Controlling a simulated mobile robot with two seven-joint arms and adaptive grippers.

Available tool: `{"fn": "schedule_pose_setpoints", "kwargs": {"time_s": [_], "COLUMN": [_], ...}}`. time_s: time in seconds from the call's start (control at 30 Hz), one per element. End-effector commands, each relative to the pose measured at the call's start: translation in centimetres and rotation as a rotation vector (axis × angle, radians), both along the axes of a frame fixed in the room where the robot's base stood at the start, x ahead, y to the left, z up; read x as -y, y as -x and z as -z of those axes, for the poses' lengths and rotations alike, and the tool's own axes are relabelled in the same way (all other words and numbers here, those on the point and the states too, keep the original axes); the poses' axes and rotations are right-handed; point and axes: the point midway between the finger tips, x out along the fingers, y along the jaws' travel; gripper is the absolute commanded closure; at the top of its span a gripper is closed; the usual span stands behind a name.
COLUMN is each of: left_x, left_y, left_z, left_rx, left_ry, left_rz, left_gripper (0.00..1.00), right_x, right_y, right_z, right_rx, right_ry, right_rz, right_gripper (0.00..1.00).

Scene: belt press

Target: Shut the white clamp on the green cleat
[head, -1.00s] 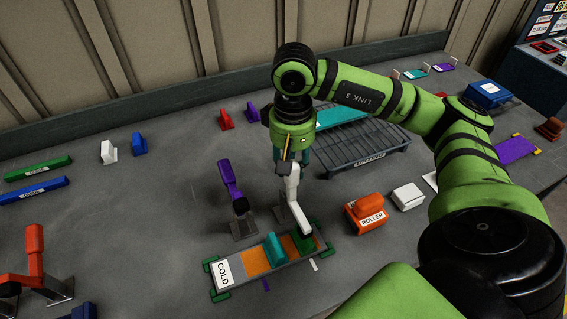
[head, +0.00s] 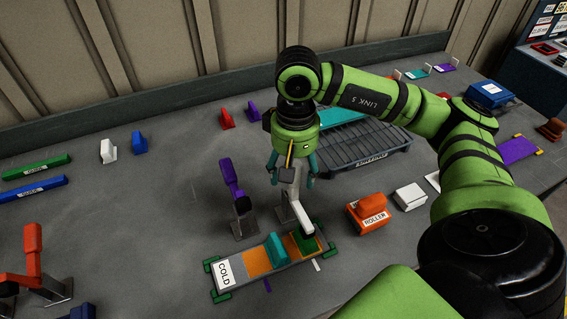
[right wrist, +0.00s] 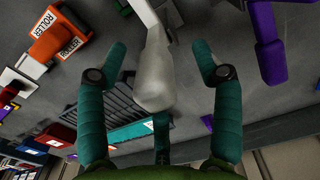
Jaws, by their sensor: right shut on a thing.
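The white clamp (head: 290,185) stands behind the belt bed with its handle upright. Its arm slopes down to the front, and its dark tip lies over the green cleat (head: 310,245) at the bed's right end. I cannot tell if the tip presses on the cleat. My right gripper (head: 291,178) is shut on the clamp's handle from above. In the right wrist view the pale handle (right wrist: 155,85) stands between the teal fingers of the right gripper (right wrist: 162,62). My left gripper is not in view.
A purple clamp (head: 232,180) stands close at the left. The orange roller block (head: 369,212) and a white block (head: 409,196) are at the right. A grey rack (head: 365,150) is behind.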

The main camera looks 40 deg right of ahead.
Motion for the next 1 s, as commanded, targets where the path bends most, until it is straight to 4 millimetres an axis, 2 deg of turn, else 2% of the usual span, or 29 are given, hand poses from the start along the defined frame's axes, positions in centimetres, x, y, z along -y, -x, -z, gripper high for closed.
{"fn": "schedule_pose_setpoints", "kwargs": {"time_s": [0.03, 0.43, 1.0], "left_x": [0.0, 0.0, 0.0], "left_y": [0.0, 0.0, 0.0], "left_z": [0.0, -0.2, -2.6], "left_rx": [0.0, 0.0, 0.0], "left_ry": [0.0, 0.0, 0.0], "left_rz": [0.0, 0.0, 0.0], "left_gripper": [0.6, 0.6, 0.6], "right_x": [-0.3, -0.2, -0.1], "right_y": [0.6, 0.7, 0.5], "right_z": [0.2, -0.2, -4.7], "right_rx": [-0.022, -0.024, -0.017], "right_ry": [-0.004, -0.001, -0.001], "right_rz": [-0.015, -0.014, -0.009], "right_gripper": [0.53, 0.53, 0.53]}}
